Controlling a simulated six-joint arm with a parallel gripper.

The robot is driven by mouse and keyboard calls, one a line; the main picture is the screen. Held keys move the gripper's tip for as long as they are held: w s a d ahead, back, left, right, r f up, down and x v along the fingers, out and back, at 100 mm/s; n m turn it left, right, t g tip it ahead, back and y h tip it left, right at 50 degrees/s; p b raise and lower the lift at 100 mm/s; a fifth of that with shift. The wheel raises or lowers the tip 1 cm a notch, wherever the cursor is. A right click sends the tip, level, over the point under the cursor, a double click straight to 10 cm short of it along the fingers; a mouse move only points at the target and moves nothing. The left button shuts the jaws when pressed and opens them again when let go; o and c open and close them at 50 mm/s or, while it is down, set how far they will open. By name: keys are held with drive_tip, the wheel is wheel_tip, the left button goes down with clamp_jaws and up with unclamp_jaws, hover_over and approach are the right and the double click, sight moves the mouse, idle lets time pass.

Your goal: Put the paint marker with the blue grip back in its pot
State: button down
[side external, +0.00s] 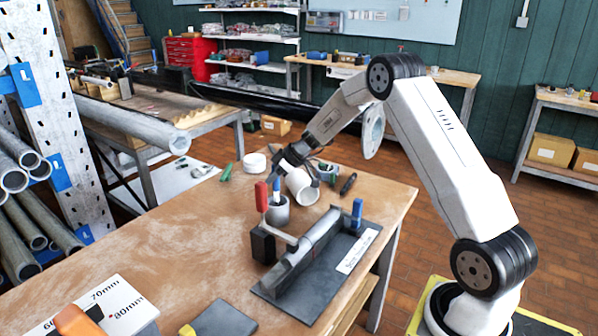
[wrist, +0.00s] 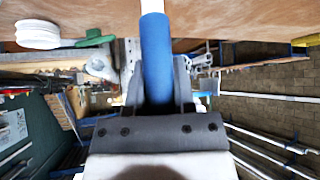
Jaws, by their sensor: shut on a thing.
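The paint marker with the blue grip (wrist: 157,48) stands between the jaws of my gripper (wrist: 158,70) in the wrist view, its white end toward the top edge. My gripper (side external: 284,164) is shut on it. In the side view the marker (side external: 277,184) hangs roughly upright below the jaws, white end down. A grey round pot (side external: 278,213) stands on the bench directly below. The marker's lower end shows at the pot's rim; I cannot tell whether it is inside or just above or behind it.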

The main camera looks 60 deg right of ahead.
drive_tip(key=shift+f, duration=1.05)
drive_tip(key=shift+c, duration=1.8)
unclamp_jaws()
drive_tip(key=v, duration=0.7)
drive_tip(key=shift+s+r, duration=0.25)
